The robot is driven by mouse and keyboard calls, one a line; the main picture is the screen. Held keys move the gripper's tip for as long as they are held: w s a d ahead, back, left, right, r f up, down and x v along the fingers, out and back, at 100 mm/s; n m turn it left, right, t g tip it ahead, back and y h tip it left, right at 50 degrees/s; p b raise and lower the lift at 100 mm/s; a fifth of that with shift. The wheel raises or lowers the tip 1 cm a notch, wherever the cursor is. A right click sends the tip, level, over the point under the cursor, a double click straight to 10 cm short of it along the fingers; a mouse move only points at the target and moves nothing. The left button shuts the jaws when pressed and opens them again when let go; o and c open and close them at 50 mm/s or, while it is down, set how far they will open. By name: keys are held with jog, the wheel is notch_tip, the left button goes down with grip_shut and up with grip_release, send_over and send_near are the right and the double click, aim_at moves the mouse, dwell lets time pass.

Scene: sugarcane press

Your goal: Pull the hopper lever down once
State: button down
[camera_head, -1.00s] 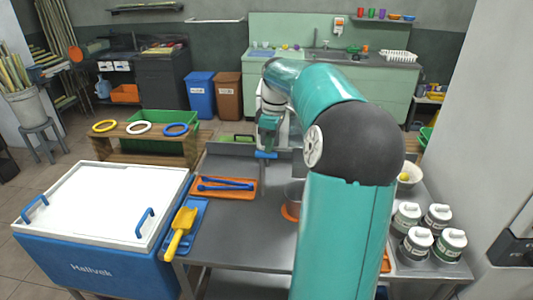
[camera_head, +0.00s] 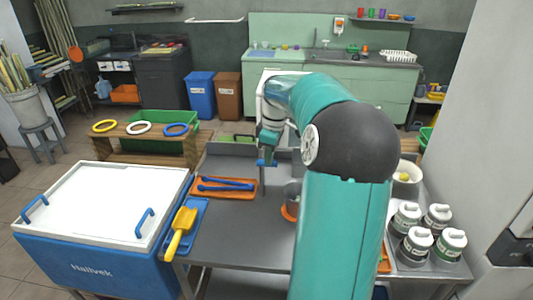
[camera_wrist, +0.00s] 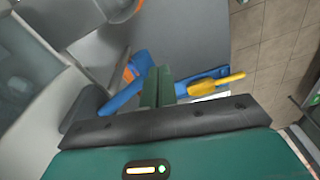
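My gripper (camera_head: 268,150) is beyond my elbow, low over the far part of the metal table, beside the press. A blue grip (camera_head: 266,163), seemingly that of the hopper lever, is just under the fingertips, with a thin grey upright below it. In the wrist view my green fingers (camera_wrist: 158,88) are together at the middle. A blue bar (camera_wrist: 118,101) lies just left of the fingers there and seems to reach them. Whether they touch it cannot be told. The press and hopper are mostly hidden behind my arm.
On the metal table (camera_head: 235,235) are an orange tray (camera_head: 252,196) with blue tongs (camera_head: 225,184) and a yellow scoop (camera_head: 182,228). A white-lidded cooler (camera_head: 105,205) stands left. Several lidded canisters (camera_head: 417,246) and a bowl (camera_head: 413,185) are at right.

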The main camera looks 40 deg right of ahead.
jog(key=shift+s, duration=0.1)
jog(key=shift+s+d+r, duration=0.25)
jog(key=shift+s+d, duration=0.1)
jog(key=shift+s, duration=0.25)
jog(key=shift+s+d+r, duration=0.2)
jog(key=shift+s+d, duration=0.15)
jog(key=shift+s, duration=0.25)
jog(key=shift+r, duration=0.15)
notch_tip(320, 180, up, 14)
jog(key=s, duration=0.1)
jog(key=shift+s+d+f, duration=0.15)
jog(key=shift+d+f, duration=0.1)
jog(key=shift+d, duration=0.1)
jog(key=shift+s, duration=0.1)
